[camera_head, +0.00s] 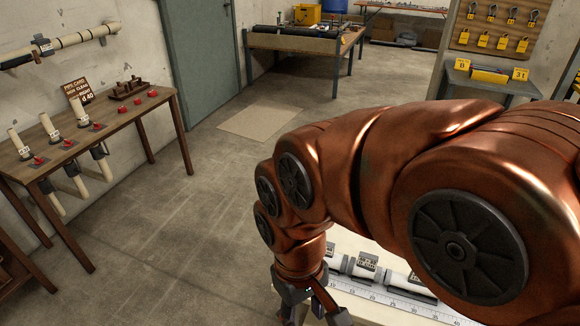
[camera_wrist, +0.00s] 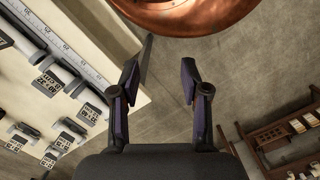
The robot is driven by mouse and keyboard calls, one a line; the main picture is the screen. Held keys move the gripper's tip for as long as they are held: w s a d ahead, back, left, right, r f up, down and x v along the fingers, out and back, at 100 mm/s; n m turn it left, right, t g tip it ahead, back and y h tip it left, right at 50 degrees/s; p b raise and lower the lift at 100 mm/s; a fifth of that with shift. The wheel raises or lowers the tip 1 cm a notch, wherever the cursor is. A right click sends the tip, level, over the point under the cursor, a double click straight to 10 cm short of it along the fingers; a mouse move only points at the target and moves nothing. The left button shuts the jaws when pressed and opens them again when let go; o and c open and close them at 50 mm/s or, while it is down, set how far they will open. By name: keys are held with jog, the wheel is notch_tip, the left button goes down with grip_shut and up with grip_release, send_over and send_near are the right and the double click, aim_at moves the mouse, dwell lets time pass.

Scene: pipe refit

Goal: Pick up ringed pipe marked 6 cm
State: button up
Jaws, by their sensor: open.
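Several short grey-white pipes with tags lie beside a ruler on a pale bench; one tagged pipe (camera_head: 366,268) shows in the head view, partly hidden by my arm. In the wrist view tagged pipes (camera_wrist: 65,72) lie at the left. The tags are too small or blurred to read surely, so I cannot tell which pipe is marked 6 cm. My gripper (camera_wrist: 160,72) is open and empty, with bare floor between its fingers in the wrist view. It also shows at the bottom of the head view (camera_head: 312,310), left of the visible pipes.
The ruler (camera_head: 400,297) runs along the pale bench (camera_head: 345,243). A wooden table (camera_head: 150,103) with upright pipes and red parts stands at the left wall. A far workbench (camera_head: 290,43) and a padlock board (camera_head: 495,28) are behind. The middle floor is clear.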

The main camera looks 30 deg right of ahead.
jog(key=w+r+n+y+b, duration=0.15)
jog(key=w+r, duration=0.25)
jog(key=w, duration=0.8)
jog(key=w+d+r+n+t+y+b, duration=0.1)
jog(key=w+d+n, duration=0.1)
jog(key=w+d, duration=0.65)
jog(key=w+d+r+n+t+y+b, duration=0.1)
jog(key=w+d+t+y, duration=0.15)
jog(key=w, duration=1.05)
jog(key=w+d+f+n+h+b, duration=0.1)
jog(key=w+d+f, duration=0.15)
jog(key=d, duration=0.65)
jog(key=w+d+f+n+b, duration=0.15)
jog(key=w+d, duration=0.25)
jog(key=d, duration=0.5)
jog(key=shift+t+h, duration=0.6)
jog(key=shift+t, duration=0.35)
jog(key=shift+s+d+f+b, duration=0.25)
jog(key=shift+d+f, duration=1.2)
jog(key=shift+d, duration=1.1)
jog(key=shift+s+d+f+b, duration=0.25)
jog(key=shift+d+f, duration=1.25)
jog(key=shift+d, duration=1.05)
jog(key=shift+s+d+f+b, duration=0.15)
jog(key=shift+d+f+b, duration=0.2)
jog(key=shift+d+f, duration=1.65)
jog(key=shift+d+r, duration=0.45)
jog(key=shift+d, duration=0.05)
